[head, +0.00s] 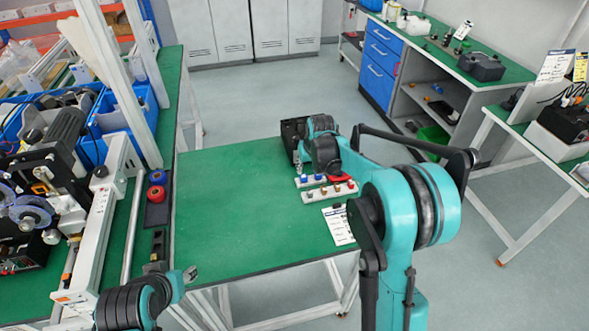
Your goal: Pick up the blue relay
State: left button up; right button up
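Two short white rows stand on the green table near its right edge. The back row (311,182) carries small blue parts, which look like the blue relays; one blue part (304,178) shows at its left and another (318,177) beside it. The front row (329,192) carries several small brownish and red parts. My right gripper (306,166) is over the back row, close to the blue parts. My own arm mostly hides its fingers, so I cannot tell whether they are open or touching anything. My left gripper (190,274) shows only partly at the lower left, away from the rows.
A black box (292,136) stands behind the rows. A red item (340,178) lies beside them, and a white printed card (338,225) is at the table's front right edge. The green table (235,215) is clear on its left. Machinery and blue bins (110,125) fill the left bench.

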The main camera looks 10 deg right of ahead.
aim_at(304, 178)
jog(key=b+x, duration=0.1)
jog(key=x, duration=0.3)
jog(key=b+x, duration=0.2)
jog(key=x, duration=0.1)
jog(key=shift+f, duration=0.5)
jog(key=shift+w+f, duration=0.1)
jog(key=shift+f, duration=0.15)
jog(key=shift+r, duration=0.1)
jog(key=c, duration=0.7)
